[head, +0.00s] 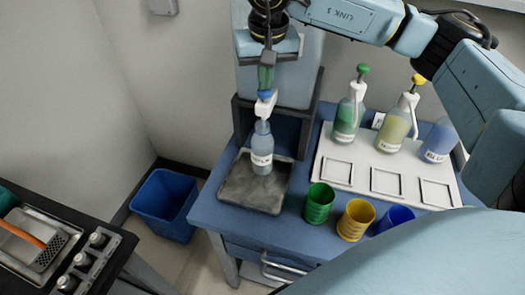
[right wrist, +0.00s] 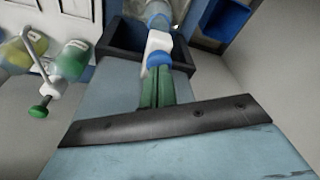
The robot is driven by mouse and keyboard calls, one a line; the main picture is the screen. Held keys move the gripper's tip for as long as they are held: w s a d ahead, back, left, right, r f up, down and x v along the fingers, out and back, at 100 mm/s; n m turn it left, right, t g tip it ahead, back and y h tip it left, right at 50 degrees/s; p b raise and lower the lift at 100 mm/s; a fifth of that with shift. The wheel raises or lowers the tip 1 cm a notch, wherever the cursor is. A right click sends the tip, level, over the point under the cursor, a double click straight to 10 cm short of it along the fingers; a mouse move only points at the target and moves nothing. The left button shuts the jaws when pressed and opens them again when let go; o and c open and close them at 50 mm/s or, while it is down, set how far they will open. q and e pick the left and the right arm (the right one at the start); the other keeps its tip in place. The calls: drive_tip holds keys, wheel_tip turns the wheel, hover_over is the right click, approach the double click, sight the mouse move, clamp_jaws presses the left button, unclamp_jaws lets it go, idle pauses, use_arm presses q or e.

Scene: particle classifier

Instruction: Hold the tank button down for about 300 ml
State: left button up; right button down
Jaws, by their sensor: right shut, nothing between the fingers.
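The tank (head: 308,75) is a pale blue body on a dark stand at the back of the blue table. Its white tap (head: 264,108) carries a blue button (head: 264,95) on top; the button also shows in the right wrist view (right wrist: 159,59). My right gripper (head: 265,87) points down over the button, its green fingers shut with nothing between them. The fingertips (right wrist: 158,70) appear to meet the button; I cannot tell how far it is pressed. A clear bottle (head: 262,147) with a white label stands upright under the tap. Its liquid level is unclear. My left gripper is out of view.
The bottle stands on a grey tray (head: 240,192). Green (head: 318,203), yellow (head: 356,219) and blue (head: 393,218) cups line the table's front. Green (head: 345,120), yellow (head: 394,130) and blue (head: 439,140) bottles stand on a white board (head: 362,178). A blue bin (head: 166,205) is left.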

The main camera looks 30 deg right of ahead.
wheel_tip(320, 180, up, 7)
drive_tip(key=p, duration=0.4)
drive_tip(key=shift+p, duration=0.4)
idle(1.0)
wheel_tip(320, 180, down, 3)
drive_tip(key=m+g+p, duration=0.1)
drive_tip(key=m+p, duration=0.5)
drive_tip(key=m+g+p, duration=0.1)
drive_tip(key=m+p, duration=0.5)
drive_tip(key=p, duration=0.1)
drive_tip(key=shift+w+f+y, duration=0.1)
drive_tip(key=shift+f+y, duration=0.1)
drive_tip(key=shift+y, duration=0.2)
drive_tip(key=shift+f, duration=0.45)
drive_tip(key=shift+f, duration=0.1)
idle(1.5)
